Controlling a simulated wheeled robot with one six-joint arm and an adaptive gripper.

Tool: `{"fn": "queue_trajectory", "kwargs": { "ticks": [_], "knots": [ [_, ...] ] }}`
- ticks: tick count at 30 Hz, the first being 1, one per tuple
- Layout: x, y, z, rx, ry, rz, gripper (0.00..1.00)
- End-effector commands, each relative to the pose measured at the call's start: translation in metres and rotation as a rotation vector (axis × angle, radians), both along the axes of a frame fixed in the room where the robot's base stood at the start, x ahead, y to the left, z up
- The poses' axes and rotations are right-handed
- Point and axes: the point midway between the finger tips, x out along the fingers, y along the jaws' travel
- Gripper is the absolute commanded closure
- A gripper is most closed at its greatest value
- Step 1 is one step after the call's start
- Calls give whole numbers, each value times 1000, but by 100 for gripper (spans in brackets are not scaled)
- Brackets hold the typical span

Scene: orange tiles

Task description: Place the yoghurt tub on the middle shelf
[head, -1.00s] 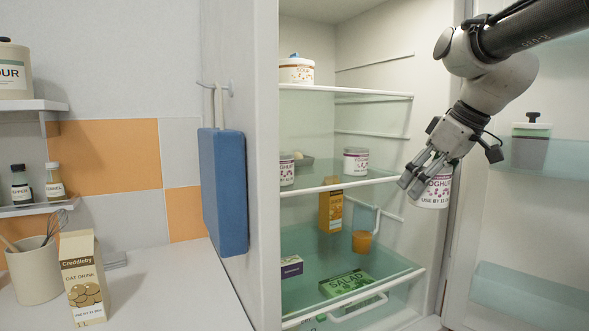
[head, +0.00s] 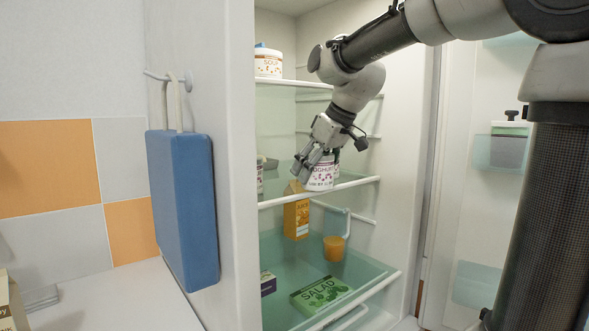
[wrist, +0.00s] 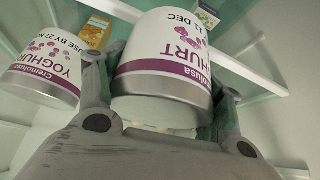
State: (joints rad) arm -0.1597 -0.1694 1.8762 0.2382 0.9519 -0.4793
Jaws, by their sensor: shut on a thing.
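My gripper (head: 312,168) is shut on a white yoghurt tub (head: 320,177) with a purple band and lettering. The tub is at the front edge of the middle shelf (head: 350,184) in the open fridge. Its base overlaps that edge in the head view; I cannot tell if it touches. In the wrist view the held tub (wrist: 165,50) sits between the two fingers. A second yoghurt tub (wrist: 45,72) stands close beside it to the left there. In the head view a tub behind the held one is mostly hidden.
A soup tub (head: 268,63) stands on the top shelf. Below are a juice carton (head: 296,215), an orange cup (head: 334,248) and a salad box (head: 320,293). Another tub (head: 260,179) is at the middle shelf's left, partly hidden by the fridge wall. The fridge door (head: 470,180) is open at right.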

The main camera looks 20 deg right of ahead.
Motion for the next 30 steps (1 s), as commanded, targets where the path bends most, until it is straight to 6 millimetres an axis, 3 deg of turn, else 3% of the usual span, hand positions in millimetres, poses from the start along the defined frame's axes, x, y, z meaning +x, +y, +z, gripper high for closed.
{"fn": "queue_trajectory", "kwargs": {
  "ticks": [8, 14, 24, 25, 28, 30],
  "knots": [
    [22, 13, 0, -1, -2, 0, 87],
    [49, 30, 0, 0, 0, 1, 87],
    [48, 29, -7, 0, -1, -1, 87],
    [48, 29, -7, 0, -1, -1, 29],
    [48, 29, -7, 0, -1, -1, 11],
    [48, 29, -7, 0, -1, -1, 8]
  ]
}}
